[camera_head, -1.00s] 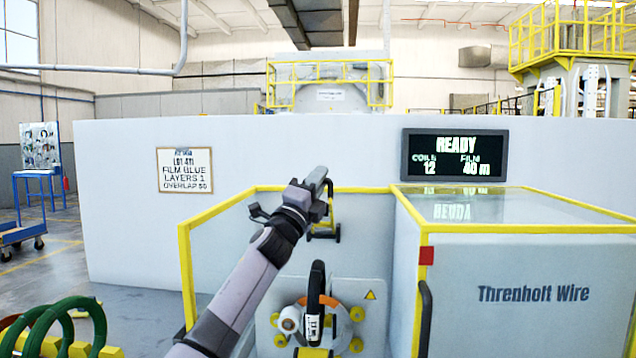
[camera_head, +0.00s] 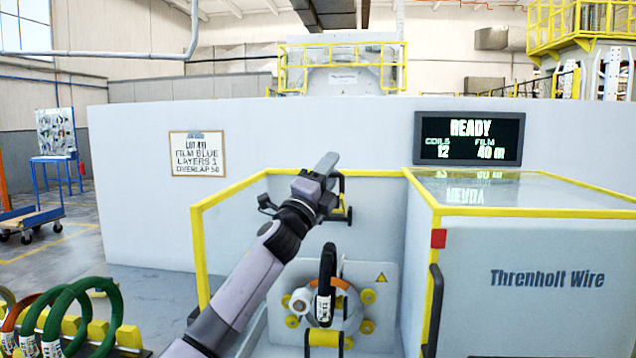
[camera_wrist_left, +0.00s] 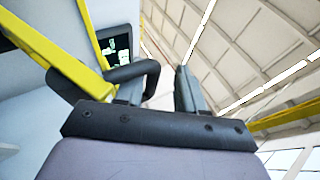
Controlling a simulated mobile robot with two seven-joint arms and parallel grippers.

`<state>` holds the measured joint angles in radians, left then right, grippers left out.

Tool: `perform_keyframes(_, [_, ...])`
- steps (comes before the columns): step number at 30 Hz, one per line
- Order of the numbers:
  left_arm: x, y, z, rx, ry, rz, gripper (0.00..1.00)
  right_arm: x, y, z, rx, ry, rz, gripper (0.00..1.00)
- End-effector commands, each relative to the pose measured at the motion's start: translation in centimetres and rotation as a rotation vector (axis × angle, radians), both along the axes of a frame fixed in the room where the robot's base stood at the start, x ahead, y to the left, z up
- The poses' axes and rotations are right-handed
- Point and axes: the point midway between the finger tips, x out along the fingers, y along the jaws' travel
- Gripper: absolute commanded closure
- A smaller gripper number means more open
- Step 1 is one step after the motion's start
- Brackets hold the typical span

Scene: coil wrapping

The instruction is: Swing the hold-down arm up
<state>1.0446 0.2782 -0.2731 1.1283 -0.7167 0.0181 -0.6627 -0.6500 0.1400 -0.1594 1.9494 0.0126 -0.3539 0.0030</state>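My left gripper (camera_head: 328,163) is raised in front of the guarded bay, above the wrapping head. In the left wrist view its two fingers (camera_wrist_left: 160,88) stand apart. A black bar handle (camera_wrist_left: 138,72) on a yellow arm (camera_wrist_left: 50,48), apparently the hold-down arm, reaches across to the left finger; its bent end lies at the gap. I cannot tell whether it touches. In the head view a black handle part (camera_head: 346,214) shows just behind my gripper; the rest is hidden. A black coil (camera_head: 326,283) stands upright through the orange ring of the wrapping head (camera_head: 382,300). My right gripper is out of view.
A yellow guard rail (camera_head: 200,260) borders the bay on the left. A glass-topped cabinet (camera_head: 540,270) with a black handle (camera_head: 434,310) stands close on the right. Green coils (camera_head: 85,285) sit on a yellow rack at the lower left. The display (camera_head: 469,138) reads READY.

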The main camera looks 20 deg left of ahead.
Motion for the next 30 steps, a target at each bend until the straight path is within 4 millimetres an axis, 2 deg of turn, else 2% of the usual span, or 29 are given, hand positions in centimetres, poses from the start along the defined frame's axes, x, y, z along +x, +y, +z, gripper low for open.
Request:
perform_keyframes(1, [-0.5, 1.2, -0.3, 0.0, 0.0, 0.024, 0.62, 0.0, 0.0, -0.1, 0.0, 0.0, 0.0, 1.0])
perform_keyframes(12, [-3.7, 1.5, -1.4, 0.001, -0.01, 0.025, 0.62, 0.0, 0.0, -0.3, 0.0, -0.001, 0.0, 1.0])
perform_keyframes(25, [-4.3, 1.5, -1.2, 0.005, -0.016, 0.026, 0.62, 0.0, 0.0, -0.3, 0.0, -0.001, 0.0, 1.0])
perform_keyframes(26, [-4.1, 0.2, -1.9, 0.009, -0.006, 0.002, 0.62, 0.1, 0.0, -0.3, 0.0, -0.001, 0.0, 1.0])
perform_keyframes(30, [-4.5, 0.2, -2.0, 0.009, -0.007, 0.001, 0.62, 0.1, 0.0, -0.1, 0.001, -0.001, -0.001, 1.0])
